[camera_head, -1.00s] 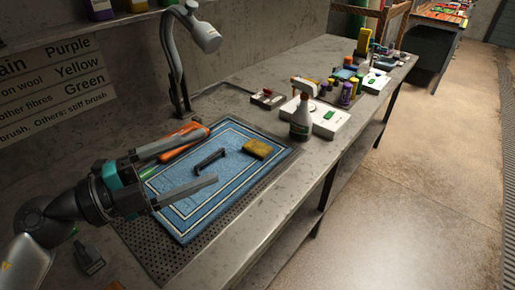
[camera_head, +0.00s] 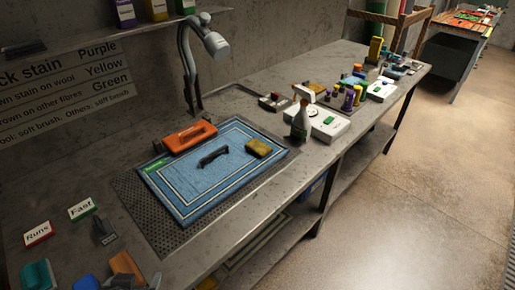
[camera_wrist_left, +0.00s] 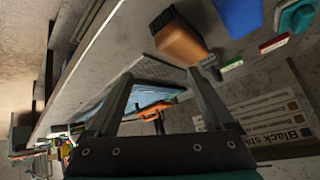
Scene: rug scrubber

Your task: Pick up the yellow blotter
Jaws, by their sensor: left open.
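A yellow block (camera_head: 258,148), which looks like the blotter, lies on the far right part of a blue rug (camera_head: 190,197) with white border lines. A dark handle-like object (camera_head: 213,157) lies left of it on the rug. Another small yellowish block (camera_head: 316,88) sits farther back on the bench; I cannot tell whether it is a blotter. My left gripper (camera_wrist_left: 158,78) shows in the left wrist view, open and empty, with the rug (camera_wrist_left: 152,93) beyond its fingers. I cannot make out the yellow block in that view. My right gripper is not in view.
An orange tool (camera_head: 186,138) lies along the rug's back edge, near a grey lamp-like arm (camera_head: 190,75). A spray bottle (camera_head: 301,122) and a white box (camera_head: 328,124) stand to the right. Brushes and the Runs (camera_head: 38,233) and Fast (camera_head: 81,208) labels are at front left.

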